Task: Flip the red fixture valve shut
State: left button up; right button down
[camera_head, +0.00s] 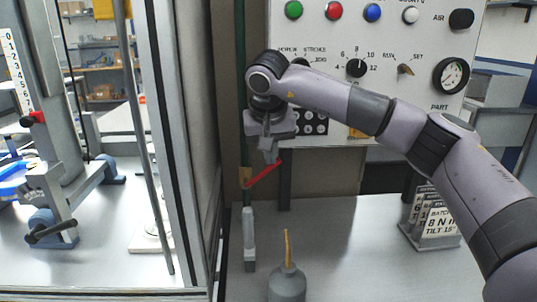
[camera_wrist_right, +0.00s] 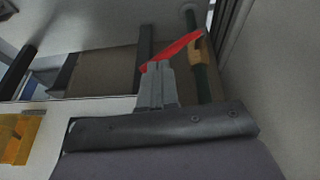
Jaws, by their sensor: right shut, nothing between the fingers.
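The red valve lever (camera_head: 262,174) sticks out to the right and slopes upward from a brass valve body (camera_head: 246,177) on a dark green vertical pipe (camera_head: 241,130). My right gripper (camera_head: 270,158) is shut, pointing down, with its fingertips at the lever's outer end. In the right wrist view the lever (camera_wrist_right: 172,52) runs from the brass body (camera_wrist_right: 197,50) to the shut fingertips (camera_wrist_right: 154,68). The fingers overlap the lever's end there; I cannot tell if they touch it. My left gripper is not in view.
A control panel (camera_head: 330,20) with buttons, knobs and a gauge stands behind my right arm. A grey bottle with a yellow nozzle (camera_head: 287,282) stands at the front of the bench. Label cards (camera_head: 432,215) stand at the right. A framed enclosure (camera_head: 190,150) borders the pipe's left.

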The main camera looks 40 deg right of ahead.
pick_arm(q)
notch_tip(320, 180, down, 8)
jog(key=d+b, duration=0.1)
jog(key=b, duration=0.8)
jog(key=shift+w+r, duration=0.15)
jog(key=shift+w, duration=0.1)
pick_arm(e)
jog(key=s+d+f+m+t+y, duration=0.1)
jog(key=s+d+f+t+y, duration=0.1)
jog(key=d+f+t+y, duration=0.1)
notch_tip(320, 180, down, 3)
jog(key=d+y, duration=0.1)
jog(key=y, duration=0.1)
jog(key=shift+s+y, duration=0.25)
jog(key=shift+y, duration=0.05)
jog(key=shift+r+t, duration=0.15)
jog(key=shift+t, duration=0.15)
